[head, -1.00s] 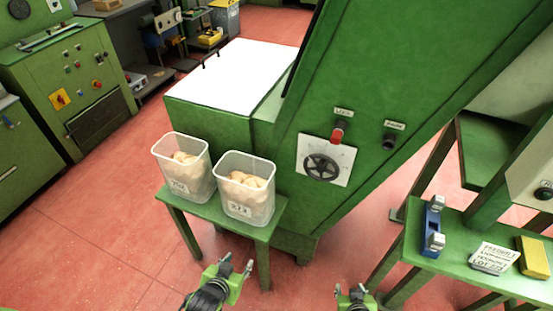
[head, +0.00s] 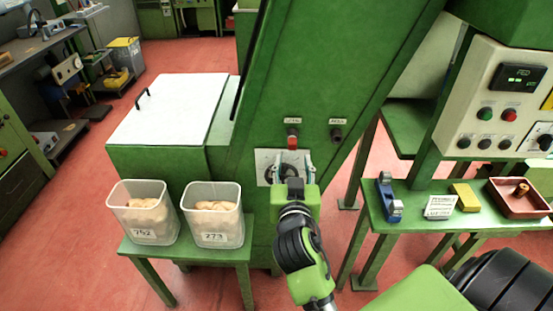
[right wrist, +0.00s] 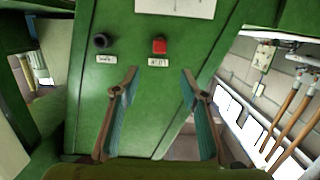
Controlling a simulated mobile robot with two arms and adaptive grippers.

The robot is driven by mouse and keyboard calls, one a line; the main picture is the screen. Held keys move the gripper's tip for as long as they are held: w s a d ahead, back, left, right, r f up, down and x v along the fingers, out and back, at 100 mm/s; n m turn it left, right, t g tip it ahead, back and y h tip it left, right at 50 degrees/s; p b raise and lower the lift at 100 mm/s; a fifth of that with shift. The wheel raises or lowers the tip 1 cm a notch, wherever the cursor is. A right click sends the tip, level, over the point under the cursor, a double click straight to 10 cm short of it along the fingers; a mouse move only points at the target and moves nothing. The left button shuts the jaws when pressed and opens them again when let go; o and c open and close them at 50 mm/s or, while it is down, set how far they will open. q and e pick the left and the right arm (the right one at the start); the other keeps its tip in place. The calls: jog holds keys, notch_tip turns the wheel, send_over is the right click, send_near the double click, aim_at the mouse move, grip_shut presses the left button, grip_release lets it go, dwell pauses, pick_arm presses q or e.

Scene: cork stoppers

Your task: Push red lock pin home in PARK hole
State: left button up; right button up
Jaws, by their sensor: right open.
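The red lock pin (head: 292,141) sits in a socket on the green machine's sloping face, under a small label. A dark round socket (head: 336,135) with its own label is to its right; the lettering is too small to read surely. My right gripper (head: 292,164) is open and empty, just below the pin and in front of the white dial plate (head: 264,167), hiding most of its handwheel. In the right wrist view the red pin (right wrist: 159,45) shows beyond and between the open fingers (right wrist: 160,75), apparently untouched; the dark socket (right wrist: 101,41) is to its left. My left gripper is out of view.
Two clear bins of corks (head: 143,215) (head: 213,218) stand on a low green stand at left. A green bench (head: 415,214) at right holds a blue tool (head: 388,200), a card (head: 439,206), a yellow block (head: 465,196) and a red tray (head: 505,205).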

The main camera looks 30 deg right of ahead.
aim_at(293, 144)
jog(key=p+x, duration=0.3)
jog(key=x, duration=1)
jog(key=shift+w+d+f, duration=0.2)
jog(key=shift+w+d, duration=0.05)
jog(key=shift+d, duration=0.05)
grip_shut()
grip_release()
jog(key=shift+s+a, duration=0.35)
jog(key=shift+s, duration=0.15)
jog(key=b+v, duration=0.3)
jog(key=v, duration=0.9)
jog(key=shift+s+a+r, duration=0.15)
jog(key=shift+s+r, duration=0.05)
jog(key=shift+s, duration=0.05)
